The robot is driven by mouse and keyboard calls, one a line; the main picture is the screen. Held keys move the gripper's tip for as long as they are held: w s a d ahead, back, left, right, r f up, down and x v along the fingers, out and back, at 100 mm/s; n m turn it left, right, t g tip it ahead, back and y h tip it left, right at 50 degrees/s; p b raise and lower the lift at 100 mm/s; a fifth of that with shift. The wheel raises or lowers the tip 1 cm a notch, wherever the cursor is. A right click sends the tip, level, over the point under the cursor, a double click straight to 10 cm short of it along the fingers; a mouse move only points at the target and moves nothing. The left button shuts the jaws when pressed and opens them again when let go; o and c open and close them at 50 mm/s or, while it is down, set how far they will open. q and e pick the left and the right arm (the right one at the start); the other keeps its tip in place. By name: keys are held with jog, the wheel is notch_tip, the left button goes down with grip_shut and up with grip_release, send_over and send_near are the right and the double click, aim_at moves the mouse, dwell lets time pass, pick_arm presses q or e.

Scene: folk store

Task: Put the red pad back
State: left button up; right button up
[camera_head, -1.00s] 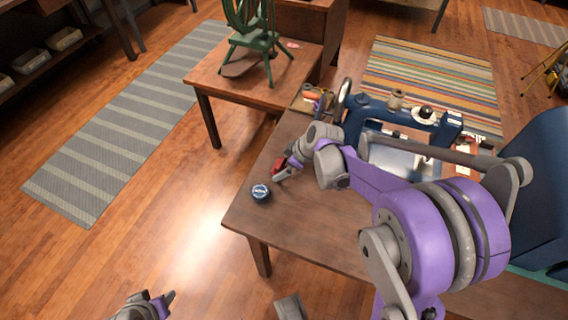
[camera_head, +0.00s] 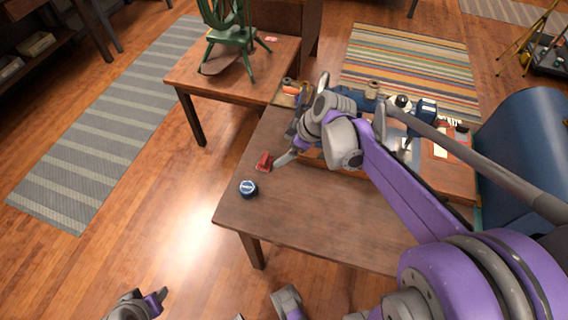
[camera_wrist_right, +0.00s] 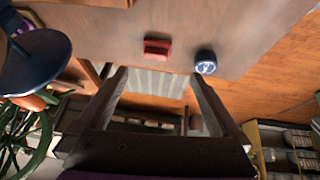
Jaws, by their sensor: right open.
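The red pad (camera_head: 264,163) lies on the brown wooden table (camera_head: 300,215), near its left edge. It also shows in the right wrist view (camera_wrist_right: 157,47), beyond the fingertips and apart from them. A round blue tin (camera_head: 248,189) with a pale emblem stands beside it on the table, and shows in the right wrist view (camera_wrist_right: 206,62). My right gripper (camera_head: 290,145) is open and empty, to the right of the red pad; its spread fingers show in the right wrist view (camera_wrist_right: 162,76). My left gripper (camera_head: 150,297) is at the bottom left, partly cut off, away from the table.
A blue sewing machine (camera_head: 424,108) stands on the table behind my right arm, which partly hides it. A small tray (camera_head: 289,98) with spools sits at the table's far left corner. A second table (camera_head: 240,84) bears a green wooden piece (camera_head: 229,38). The table's front is clear.

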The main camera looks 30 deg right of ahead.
jog(key=s+a+f+m+h, duration=0.1)
jog(key=s+a+m, duration=0.3)
jog(key=s, duration=0.4)
jog(key=s+a+f+m+h, duration=0.2)
jog(key=s+a+m, duration=0.2)
jog(key=s, duration=0.5)
jog(key=shift+s+a+f, duration=0.3)
jog(key=shift+a+f, duration=0.05)
